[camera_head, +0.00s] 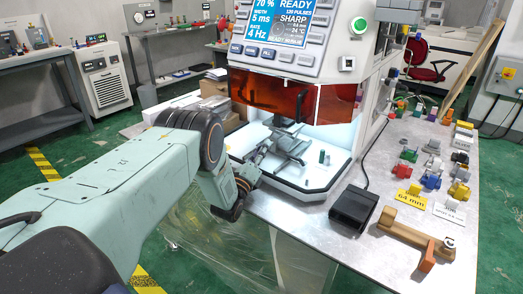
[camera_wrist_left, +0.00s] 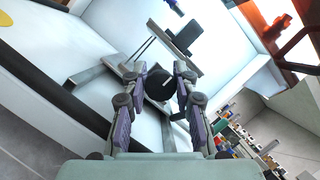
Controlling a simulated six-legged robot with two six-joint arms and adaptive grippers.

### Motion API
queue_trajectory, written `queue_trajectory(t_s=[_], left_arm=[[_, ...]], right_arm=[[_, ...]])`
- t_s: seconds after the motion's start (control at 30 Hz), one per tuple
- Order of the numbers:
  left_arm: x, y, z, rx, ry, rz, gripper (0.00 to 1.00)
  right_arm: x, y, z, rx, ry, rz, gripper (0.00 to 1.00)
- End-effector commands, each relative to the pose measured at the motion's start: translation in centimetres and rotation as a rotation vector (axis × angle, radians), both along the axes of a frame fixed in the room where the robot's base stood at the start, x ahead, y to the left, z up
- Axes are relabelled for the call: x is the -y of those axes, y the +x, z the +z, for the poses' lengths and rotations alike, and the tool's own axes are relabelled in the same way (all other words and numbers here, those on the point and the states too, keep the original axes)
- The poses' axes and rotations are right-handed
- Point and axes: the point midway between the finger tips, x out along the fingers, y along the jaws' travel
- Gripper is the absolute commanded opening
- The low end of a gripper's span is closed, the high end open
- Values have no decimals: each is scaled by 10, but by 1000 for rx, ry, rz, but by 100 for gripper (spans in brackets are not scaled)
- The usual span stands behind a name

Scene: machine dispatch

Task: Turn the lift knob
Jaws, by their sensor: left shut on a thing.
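The lift knob (camera_wrist_left: 160,85) is a round black knob with a white line on its face, in the middle of the left wrist view. My left gripper (camera_wrist_left: 160,70) has its two fingers on either side of the knob and is shut on it. Behind the knob stands the grey metal lift stage (camera_wrist_left: 112,78). In the head view my left gripper (camera_head: 262,153) reaches over the machine's white tray (camera_head: 318,186) to the lift stage (camera_head: 290,143); the knob is too small to tell there. My right gripper is not in view.
The machine (camera_head: 330,50) has a lit screen and an orange window (camera_head: 285,96) above the tray. A black pedal-like box (camera_head: 354,205) and a wooden bar (camera_head: 410,238) lie on the metal table to the right, with several coloured clamps (camera_head: 431,180) beyond.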

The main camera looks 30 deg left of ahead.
Motion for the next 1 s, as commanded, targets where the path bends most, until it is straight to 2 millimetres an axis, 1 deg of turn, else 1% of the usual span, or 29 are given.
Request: queue_trajectory(t_s=[0.07,0.1,0.37,0.67,0.77,0.87,1.0], left_arm=[[2,0,-2,-5,0,-5,0],[2,0,-2,-5,0,-5,29],[1,0,-1,-3,-2,-3,51],[0,0,0,-2,-2,-1,51],[0,0,5,-2,-2,0,51],[-1,0,17,0,-2,1,51],[0,0,42,2,-3,0,51]], right_arm=[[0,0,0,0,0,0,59],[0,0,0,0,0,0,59],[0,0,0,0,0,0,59],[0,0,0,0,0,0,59],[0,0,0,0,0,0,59],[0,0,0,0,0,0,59],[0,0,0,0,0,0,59]])
